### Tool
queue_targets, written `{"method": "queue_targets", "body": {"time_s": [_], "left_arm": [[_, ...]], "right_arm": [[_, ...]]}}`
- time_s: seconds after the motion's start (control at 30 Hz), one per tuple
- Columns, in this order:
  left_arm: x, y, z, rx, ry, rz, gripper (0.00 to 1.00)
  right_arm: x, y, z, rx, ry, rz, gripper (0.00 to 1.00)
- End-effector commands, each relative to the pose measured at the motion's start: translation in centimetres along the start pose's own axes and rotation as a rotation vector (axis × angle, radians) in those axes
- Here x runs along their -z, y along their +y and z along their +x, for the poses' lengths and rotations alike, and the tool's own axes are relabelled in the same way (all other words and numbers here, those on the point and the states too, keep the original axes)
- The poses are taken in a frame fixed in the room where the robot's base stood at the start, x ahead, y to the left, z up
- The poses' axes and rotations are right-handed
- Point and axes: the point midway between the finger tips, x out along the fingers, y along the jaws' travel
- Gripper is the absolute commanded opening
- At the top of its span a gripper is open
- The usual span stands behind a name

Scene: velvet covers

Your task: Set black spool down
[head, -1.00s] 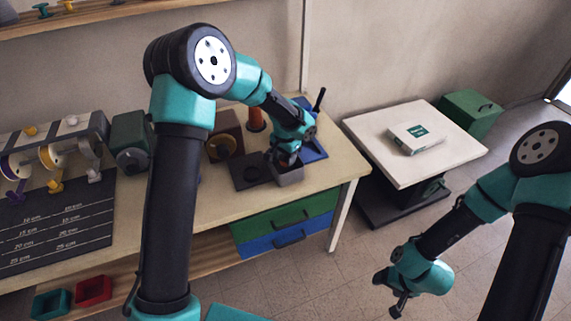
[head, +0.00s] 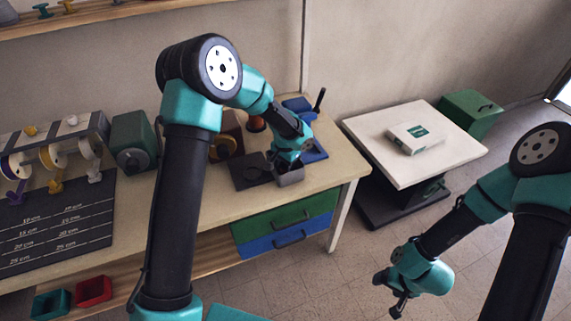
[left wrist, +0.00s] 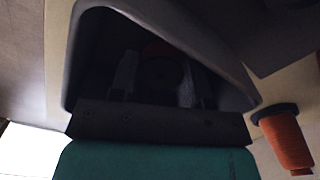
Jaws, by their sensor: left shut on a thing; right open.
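My left gripper (head: 284,163) reaches down into the small grey open box (head: 292,178) at the right part of the workbench. In the left wrist view its two fingers (left wrist: 157,82) are inside the dark box, whose grey rim (left wrist: 225,60) surrounds them. The fingers are shut on a dark round thing (left wrist: 160,74), apparently the black spool, deep in shadow. I cannot tell whether it touches the box floor. In the head view the spool is hidden by the gripper and box. My right gripper (head: 395,297) is open and empty over the floor at the right.
A black board with a round recess (head: 252,174) lies left of the box. An orange spool (left wrist: 286,142) stands close by, behind it in the head view. A blue tray (head: 314,150) lies at the right. A white side table (head: 370,130) stands further right.

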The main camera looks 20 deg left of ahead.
Motion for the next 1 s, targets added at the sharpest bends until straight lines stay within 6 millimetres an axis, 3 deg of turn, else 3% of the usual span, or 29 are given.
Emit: {"method": "queue_targets", "body": {"time_s": [0.03,0.07,0.3,0.67,0.83,1.0], "left_arm": [[0.0,0.0,0.2,0.0,-0.001,0.0,0.18],[0.0,0.0,0.1,0.0,-0.001,0.0,0.46],[0.0,0.0,0.1,0.0,0.0,0.0,0.69],[0.0,0.0,-0.4,0.0,0.001,0.0,0.69],[0.1,0.0,-2.1,0.001,0.002,-0.001,0.69],[0.1,0.0,-5.1,0.001,0.004,0.0,0.69]], "right_arm": [[0.0,0.0,0.0,0.0,0.0,0.0,0.72],[0.0,0.0,0.0,0.0,0.0,0.0,0.72],[0.0,0.0,0.0,0.0,0.0,0.0,0.72],[0.0,0.0,0.0,0.0,0.0,0.0,0.72],[0.0,0.0,0.0,0.0,0.0,0.0,0.72],[0.0,0.0,0.0,0.0,0.0,0.0,0.72]]}}
